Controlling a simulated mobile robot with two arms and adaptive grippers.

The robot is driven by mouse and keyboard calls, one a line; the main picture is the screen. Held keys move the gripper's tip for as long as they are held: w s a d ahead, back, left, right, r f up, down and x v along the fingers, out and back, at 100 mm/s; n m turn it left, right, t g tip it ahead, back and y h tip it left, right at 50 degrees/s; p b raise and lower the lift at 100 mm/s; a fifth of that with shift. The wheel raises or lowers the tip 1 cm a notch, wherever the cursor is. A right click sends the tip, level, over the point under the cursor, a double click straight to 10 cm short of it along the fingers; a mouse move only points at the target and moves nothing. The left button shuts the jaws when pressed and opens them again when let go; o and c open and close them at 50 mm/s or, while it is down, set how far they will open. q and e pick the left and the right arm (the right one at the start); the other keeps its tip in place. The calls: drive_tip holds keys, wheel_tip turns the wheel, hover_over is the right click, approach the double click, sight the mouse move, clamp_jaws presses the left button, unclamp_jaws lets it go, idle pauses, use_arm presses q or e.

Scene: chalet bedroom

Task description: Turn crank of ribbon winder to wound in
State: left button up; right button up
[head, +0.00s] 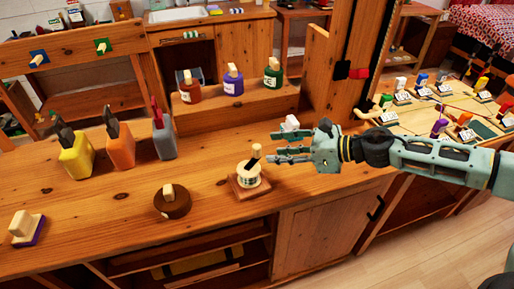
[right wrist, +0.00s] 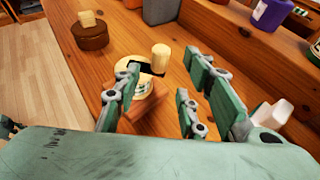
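The ribbon winder has a square wooden base (head: 262,186), a pale spool (head: 248,176) and a black crank with a light wooden knob (head: 256,150). It stands near the front edge of the bench. In the right wrist view the knob (right wrist: 160,56) and spool (right wrist: 132,75) show beyond and between the fingers; the left finger partly covers the spool. My right gripper (head: 280,149) is open and empty, just right of the winder and above the bench. I cannot tell whether a finger touches the crank. My left gripper is in neither view.
A brown round block (head: 172,203) and a stamp on a purple base (head: 26,230) stand to the left. A small white-topped item (head: 291,122) is close behind my right gripper. Bare bench lies between.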

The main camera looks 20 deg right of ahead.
sight(251, 165)
drive_tip(key=x, duration=0.5)
drive_tip(key=shift+w+a+f, duration=0.15)
drive_tip(key=shift+a, duration=0.1)
drive_tip(key=shift+c, duration=0.7)
drive_tip(key=shift+p, duration=0.3)
clamp_jaws()
